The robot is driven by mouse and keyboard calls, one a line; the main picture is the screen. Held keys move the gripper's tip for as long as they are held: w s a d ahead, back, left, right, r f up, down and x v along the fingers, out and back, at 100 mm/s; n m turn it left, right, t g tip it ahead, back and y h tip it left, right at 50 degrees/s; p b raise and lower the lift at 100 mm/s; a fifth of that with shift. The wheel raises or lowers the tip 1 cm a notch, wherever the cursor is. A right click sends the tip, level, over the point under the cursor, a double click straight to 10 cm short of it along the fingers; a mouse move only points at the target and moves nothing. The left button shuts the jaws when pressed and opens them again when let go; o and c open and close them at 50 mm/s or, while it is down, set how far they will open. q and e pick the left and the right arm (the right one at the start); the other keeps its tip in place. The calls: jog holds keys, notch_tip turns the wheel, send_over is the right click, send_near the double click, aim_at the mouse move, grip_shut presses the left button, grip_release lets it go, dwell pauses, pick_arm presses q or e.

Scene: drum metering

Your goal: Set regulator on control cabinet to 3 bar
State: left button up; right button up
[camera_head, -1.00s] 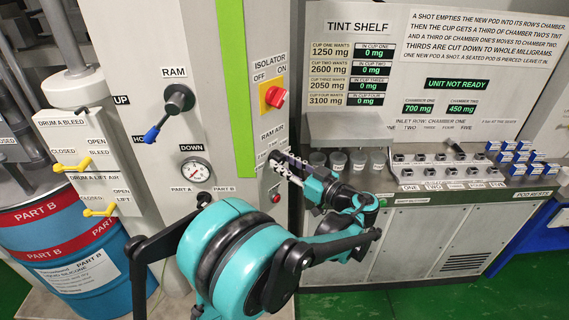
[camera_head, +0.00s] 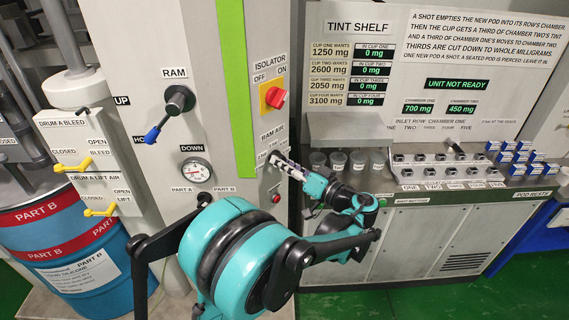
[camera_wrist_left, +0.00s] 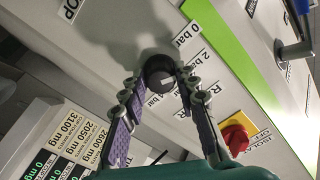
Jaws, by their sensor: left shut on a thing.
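The regulator is a round dark knob (camera_wrist_left: 160,74) with a pale mark on its face, on the cabinet panel under the RAM AIR label (camera_head: 273,132). In the left wrist view, a "0 bar" label (camera_wrist_left: 187,34) and a "2 bar" label (camera_wrist_left: 191,62) sit beside it; other scale labels are partly hidden by the fingers. My left gripper (camera_wrist_left: 157,78) has its fingers on both sides of the knob, shut on it; in the head view it also shows at the panel (camera_head: 268,160), covering the knob. The exact pointer setting is unclear. My right gripper is not in view.
The red and yellow isolator switch (camera_head: 274,97) is just above the regulator. A red button (camera_head: 276,198) is below it. The ram lever (camera_head: 165,115) and a pressure gauge (camera_head: 196,171) are to the left. Cups (camera_head: 337,160) stand on the tint shelf at right.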

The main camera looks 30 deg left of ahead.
pick_arm(q)
jog(key=m, duration=1.2)
jog(key=shift+r+m, duration=0.1)
jog(key=shift+m, duration=0.3)
dwell(0.3)
jog(key=o, duration=1.2)
jog(key=shift+c, duration=0.2)
jog(key=v, duration=1.2)
